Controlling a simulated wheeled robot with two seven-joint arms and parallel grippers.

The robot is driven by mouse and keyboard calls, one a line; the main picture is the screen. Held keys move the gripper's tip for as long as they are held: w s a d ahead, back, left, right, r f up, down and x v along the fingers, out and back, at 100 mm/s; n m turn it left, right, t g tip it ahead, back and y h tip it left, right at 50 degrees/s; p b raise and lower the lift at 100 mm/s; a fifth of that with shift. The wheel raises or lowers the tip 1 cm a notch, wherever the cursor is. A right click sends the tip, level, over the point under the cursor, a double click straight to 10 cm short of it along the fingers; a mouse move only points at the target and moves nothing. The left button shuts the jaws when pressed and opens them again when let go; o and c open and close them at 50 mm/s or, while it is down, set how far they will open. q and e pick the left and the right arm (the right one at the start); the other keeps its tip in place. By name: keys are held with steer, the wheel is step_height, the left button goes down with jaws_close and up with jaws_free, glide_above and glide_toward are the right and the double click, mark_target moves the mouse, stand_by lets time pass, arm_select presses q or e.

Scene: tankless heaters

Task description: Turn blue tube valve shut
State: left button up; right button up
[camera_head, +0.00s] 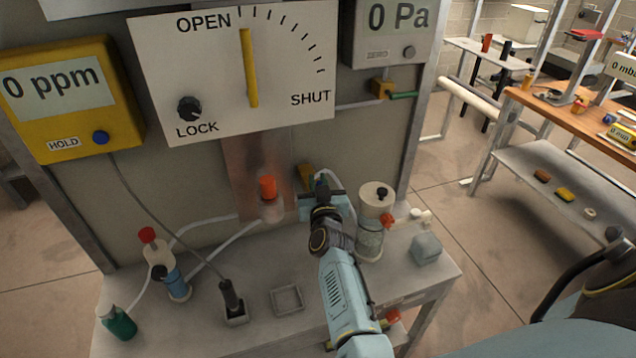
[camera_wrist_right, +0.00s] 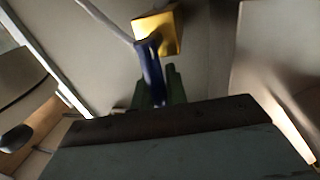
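The valve's yellow body (camera_head: 304,175) is on the back panel, just beyond my right gripper. In the right wrist view, the yellow body (camera_wrist_right: 158,30) is at the top, with a blue handle (camera_wrist_right: 151,68) hanging down from it. My right gripper (camera_head: 316,188) is at the valve and hides most of it in the head view. In the wrist view, dark green finger parts (camera_wrist_right: 160,88) lie on both sides of the blue handle's lower end. I cannot tell whether they press on it. My left gripper is out of view.
An OPEN/SHUT dial (camera_head: 290,60) with a near-vertical yellow pointer is above the valve. A grey "0 Pa" gauge (camera_head: 395,30) and a yellow "0 ppm" meter (camera_head: 70,95) flank it. A cream canister (camera_head: 376,200) stands right of my gripper, and a red-capped bottle (camera_head: 270,205) left.

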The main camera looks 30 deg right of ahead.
jaws_close()
steer(key=shift+d, duration=0.1)
steer(key=shift+s+d+f+m+g+y+p, duration=0.25)
steer(key=shift+d+f+m+y, duration=0.45)
steer(key=shift+m, duration=1.8)
steer(key=shift+s+d+f+m+g+y+p, duration=0.1)
steer(key=shift+d+f+m+y+p, duration=0.45)
steer(key=shift+m, duration=1.95)
steer(key=shift+s+d+f+m+g+y+p, duration=0.15)
steer(key=shift+d+f+m+y, duration=0.7)
steer(key=shift+m, duration=1.65)
steer(key=shift+a+f, duration=0.2)
steer(key=o, duration=0.7)
jaws_free()
